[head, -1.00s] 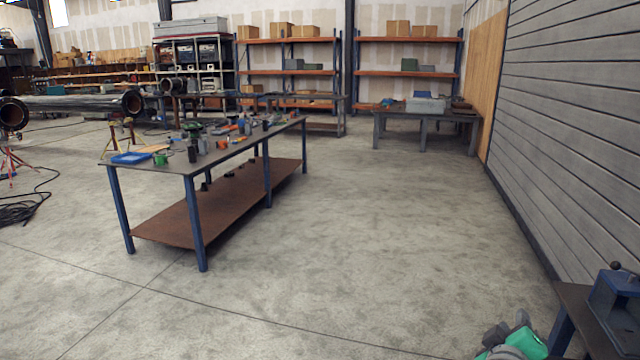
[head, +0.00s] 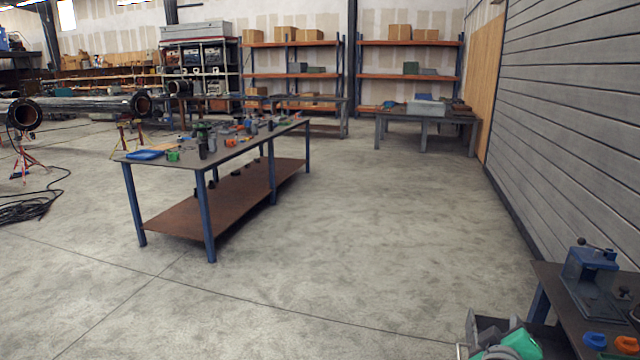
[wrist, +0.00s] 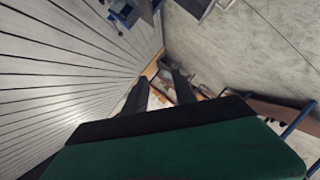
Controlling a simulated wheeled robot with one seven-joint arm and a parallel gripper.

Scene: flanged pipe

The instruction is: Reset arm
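My gripper (wrist: 160,78) shows in the wrist view as two dark fingers beyond a green body. The fingers stand apart with nothing between them, so it is open and empty. In the head view, a green and grey part of my arm shows at the bottom right edge, beside a small bench (head: 552,272). The fingers cannot be made out there.
The small bench at the right carries a blue device (head: 592,268). A long worktable (head: 225,160) with tools stands left of centre. Flanged pipes (head: 85,105) are at the far left. Shelves (head: 410,70) line the back. The middle floor is clear; a grey wall (head: 575,120) bounds the right.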

